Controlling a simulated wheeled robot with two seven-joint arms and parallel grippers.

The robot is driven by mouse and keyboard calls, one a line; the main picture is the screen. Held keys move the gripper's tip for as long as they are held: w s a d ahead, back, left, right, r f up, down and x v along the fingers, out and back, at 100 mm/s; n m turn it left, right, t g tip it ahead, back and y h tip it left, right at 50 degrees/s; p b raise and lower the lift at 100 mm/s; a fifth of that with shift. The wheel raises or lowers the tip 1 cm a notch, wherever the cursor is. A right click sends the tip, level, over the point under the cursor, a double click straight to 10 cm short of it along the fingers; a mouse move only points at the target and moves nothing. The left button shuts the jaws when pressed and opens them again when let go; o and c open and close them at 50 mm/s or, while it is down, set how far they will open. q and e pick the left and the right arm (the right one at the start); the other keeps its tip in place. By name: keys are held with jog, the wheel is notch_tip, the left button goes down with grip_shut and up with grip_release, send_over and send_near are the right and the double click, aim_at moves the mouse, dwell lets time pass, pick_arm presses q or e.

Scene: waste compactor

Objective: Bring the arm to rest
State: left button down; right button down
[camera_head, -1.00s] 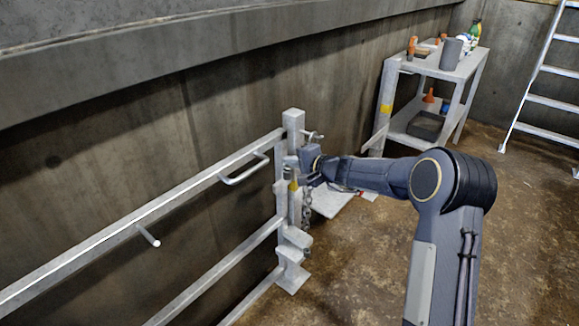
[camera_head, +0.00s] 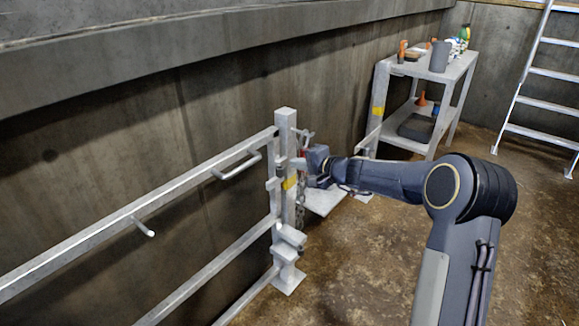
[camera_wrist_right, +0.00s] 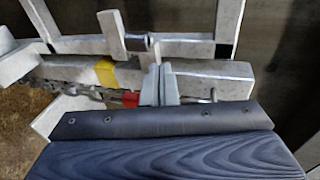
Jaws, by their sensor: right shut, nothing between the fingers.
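My right arm (camera_head: 395,180) reaches in from the lower right of the head view. Its gripper (camera_head: 299,163) is at the upper part of the grey gate post (camera_head: 285,200), on its right side. In the right wrist view the two fingers (camera_wrist_right: 160,84) are together with nothing between them. They lie in front of the pale metal bar, between a yellow band (camera_wrist_right: 105,72) and a thin pin. Whether they touch the bar cannot be told. A small red part (camera_wrist_right: 131,99) shows just left of the fingers. My left gripper is not in view.
Gate rails (camera_head: 140,212) with a handle run left from the post along the concrete wall. A chain (camera_head: 300,208) hangs at the post. A shelf cart (camera_head: 430,66) with tools and a ladder (camera_head: 530,85) stand at the back right. Brown floor (camera_head: 350,270) is open below the arm.

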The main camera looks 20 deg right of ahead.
jog(key=w+d+v, duration=0.1)
jog(key=v, duration=0.7)
jog(key=s+a+r+n+g+y, duration=0.1)
jog(key=s+a+r+n+g, duration=0.2)
jog(key=s, duration=0.5)
jog(key=s+a+r+n+g, duration=0.1)
jog(key=s+a+r+n, duration=0.15)
jog(key=s+a, duration=0.45)
jog(key=s+f+n+g+h, duration=0.2)
jog(key=s+f, duration=0.2)
jog(key=s, duration=0.8)
jog(key=s+f+n+g+h, duration=0.1)
jog(key=s+f+n+h, duration=0.3)
jog(key=s, duration=0.8)
notch_tip(320, 180, up, 26)
jog(key=d+m+y+p, duration=0.1)
jog(key=p, duration=2.7)
jog(key=shift+s+r+y, duration=0.2)
jog(key=shift+r+y, duration=0.05)
jog(key=shift+y, duration=0.15)
